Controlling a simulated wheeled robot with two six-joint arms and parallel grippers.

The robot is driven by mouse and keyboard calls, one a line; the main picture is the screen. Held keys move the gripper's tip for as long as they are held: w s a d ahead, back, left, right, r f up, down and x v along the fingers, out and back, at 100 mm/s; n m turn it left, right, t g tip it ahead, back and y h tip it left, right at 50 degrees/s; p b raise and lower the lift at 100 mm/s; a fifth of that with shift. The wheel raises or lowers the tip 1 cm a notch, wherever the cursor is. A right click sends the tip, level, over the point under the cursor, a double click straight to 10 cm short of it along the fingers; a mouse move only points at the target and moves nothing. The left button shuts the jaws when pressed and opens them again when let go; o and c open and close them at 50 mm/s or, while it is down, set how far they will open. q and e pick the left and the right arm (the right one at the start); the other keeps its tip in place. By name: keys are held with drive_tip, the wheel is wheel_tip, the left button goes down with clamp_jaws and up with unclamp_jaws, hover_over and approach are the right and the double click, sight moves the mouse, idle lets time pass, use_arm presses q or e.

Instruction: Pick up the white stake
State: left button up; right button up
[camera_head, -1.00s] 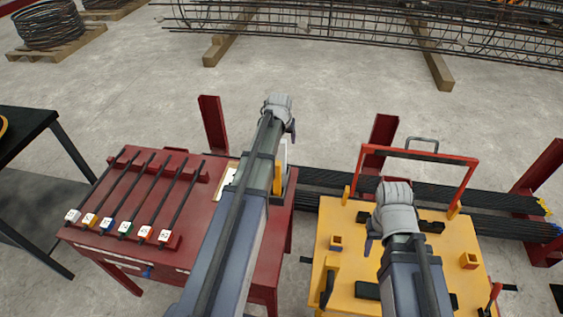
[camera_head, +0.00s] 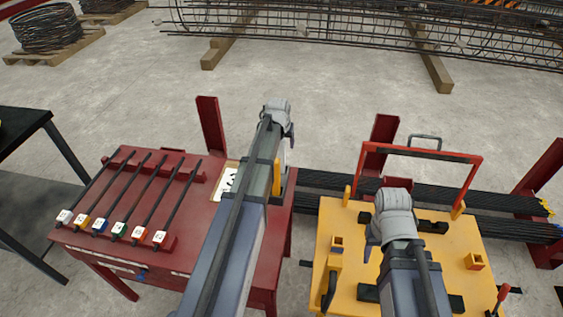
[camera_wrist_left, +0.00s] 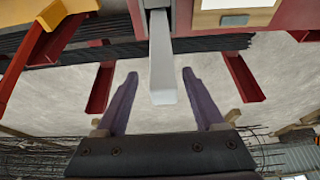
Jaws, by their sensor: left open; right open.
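A pale white, square-sided stake (camera_wrist_left: 162,60) runs out of a dark grey holder at the red table's edge in the left wrist view. In the head view only a white sliver (camera_head: 283,154) shows beside my left arm, next to a yellow post. My left gripper (camera_wrist_left: 159,76) is open, with its purple fingers on either side of the stake's free end in the picture. Clear gaps show on both sides; how deep the stake lies between them I cannot tell. My right gripper (camera_head: 371,241) is open and empty above the yellow table; its fingers are partly hidden.
The red table (camera_head: 185,227) holds several dark rods with coloured tags (camera_head: 118,229).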

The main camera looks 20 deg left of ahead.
sight(282, 151)
use_arm(q)
drive_tip(key=f+b, duration=0.4)
drive_tip(key=shift+w+a+f+b, duration=0.25)
drive_tip(key=shift+f+b, duration=0.05)
drive_tip(key=shift+f, duration=0.1)
drive_tip(key=shift+w+f, duration=0.2)
drive_tip(key=shift+f, duration=0.05)
drive_tip(key=shift+r, duration=0.1)
clamp_jaws()
idle(0.9)
